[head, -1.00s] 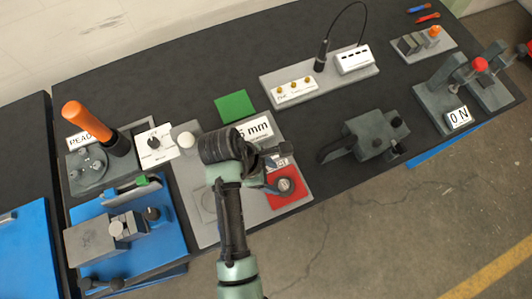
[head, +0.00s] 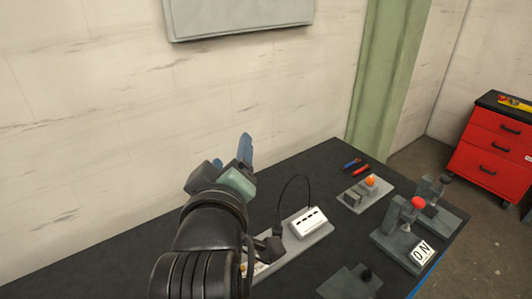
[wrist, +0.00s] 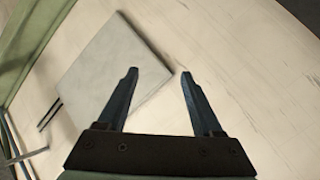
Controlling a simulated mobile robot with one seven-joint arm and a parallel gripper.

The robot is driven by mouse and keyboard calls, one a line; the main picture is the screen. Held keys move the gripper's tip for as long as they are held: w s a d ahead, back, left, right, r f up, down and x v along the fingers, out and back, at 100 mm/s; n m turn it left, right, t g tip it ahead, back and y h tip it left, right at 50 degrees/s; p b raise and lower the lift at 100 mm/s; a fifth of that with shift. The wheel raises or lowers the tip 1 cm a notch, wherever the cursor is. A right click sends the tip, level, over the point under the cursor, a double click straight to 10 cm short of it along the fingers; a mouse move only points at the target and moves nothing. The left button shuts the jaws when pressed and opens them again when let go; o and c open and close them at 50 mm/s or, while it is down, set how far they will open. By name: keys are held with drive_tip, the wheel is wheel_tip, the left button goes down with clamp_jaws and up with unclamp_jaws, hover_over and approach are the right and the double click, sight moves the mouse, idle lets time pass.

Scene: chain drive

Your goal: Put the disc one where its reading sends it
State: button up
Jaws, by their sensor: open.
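My gripper (head: 243,152) is raised in front of the wall in the head view. In the wrist view my gripper (wrist: 158,75) shows two separated fingers with nothing between them, pointing at the wall. No disc can be made out in either current view. The gauge plate, the "5 mm" label and the red and green pads are out of the head view now.
A white block with slots (head: 308,222) and a black cable stand on the dark bench (head: 330,165). To the right are a fixture with an orange knob (head: 369,181) and one marked "ON" (head: 421,252). A red drawer cabinet (head: 492,145) stands farther right. A grey panel (head: 240,14) hangs on the wall.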

drive_tip(key=s+d+r+m+t, duration=0.2)
drive_tip(key=s+r+m+t, duration=0.1)
drive_tip(key=r, duration=0.6)
drive_tip(key=s+d+r+m+t, duration=0.1)
drive_tip(key=s+r+t, duration=0.3)
drive_tip(key=r, duration=0.6)
drive_tip(key=s+d+r+m+t, duration=0.2)
drive_tip(key=s+r+m+t, duration=0.2)
drive_tip(key=s+r, duration=0.3)
wheel_tip(320, 180, up, 3)
drive_tip(key=shift+d+f+m, duration=0.1)
drive_tip(key=shift+d+m, duration=0.2)
wheel_tip(320, 180, down, 6)
drive_tip(key=b, duration=0.5)
drive_tip(key=shift+r, duration=0.2)
